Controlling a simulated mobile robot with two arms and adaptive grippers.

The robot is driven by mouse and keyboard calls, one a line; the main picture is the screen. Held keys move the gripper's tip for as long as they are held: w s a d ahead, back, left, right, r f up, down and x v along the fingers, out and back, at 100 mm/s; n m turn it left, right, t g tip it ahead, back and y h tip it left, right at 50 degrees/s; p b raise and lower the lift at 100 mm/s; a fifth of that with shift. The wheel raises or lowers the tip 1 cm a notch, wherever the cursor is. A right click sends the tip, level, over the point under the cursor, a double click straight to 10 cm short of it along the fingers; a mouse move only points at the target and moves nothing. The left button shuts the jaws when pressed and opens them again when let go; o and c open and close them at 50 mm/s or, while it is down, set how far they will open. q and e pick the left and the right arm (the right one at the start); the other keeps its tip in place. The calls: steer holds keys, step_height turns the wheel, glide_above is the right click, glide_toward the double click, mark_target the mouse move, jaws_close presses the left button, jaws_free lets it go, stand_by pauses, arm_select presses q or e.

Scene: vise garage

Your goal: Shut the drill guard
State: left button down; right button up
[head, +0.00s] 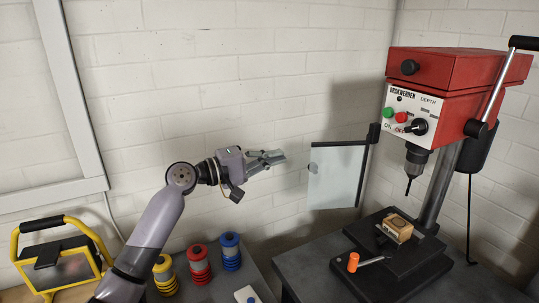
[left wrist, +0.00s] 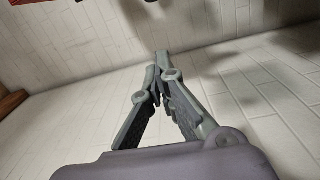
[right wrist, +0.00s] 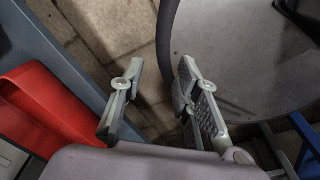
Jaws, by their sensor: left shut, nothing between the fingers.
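The drill guard (head: 338,178) is a clear panel with a dark frame along its top and right side. In the head view it stands swung out to the left of the red drill press (head: 450,75), leaving the chuck and bit (head: 412,172) uncovered. A small grey knob (head: 312,168) sits at its left edge. My left gripper (head: 282,157) is shut and empty, a little left of that knob and apart from it in the picture. Its closed fingers also show in the left wrist view (left wrist: 160,62). My right gripper (right wrist: 158,82) is open and empty, low beside a round seat.
A wooden block (head: 397,228) and an orange-handled tool (head: 354,262) lie at the drill base. Yellow, red (head: 199,264) and blue ring stacks stand below my left arm. A yellow work lamp (head: 62,255) is at the left. The wall is close behind.

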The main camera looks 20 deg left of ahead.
arm_select(q)
steer(key=w+d+p, duration=0.1)
steer(key=d+p, duration=0.3)
steer(key=d, duration=0.2)
steer(key=shift+w+f, duration=0.15)
steer(key=shift+w, duration=0.1)
stand_by(0.4)
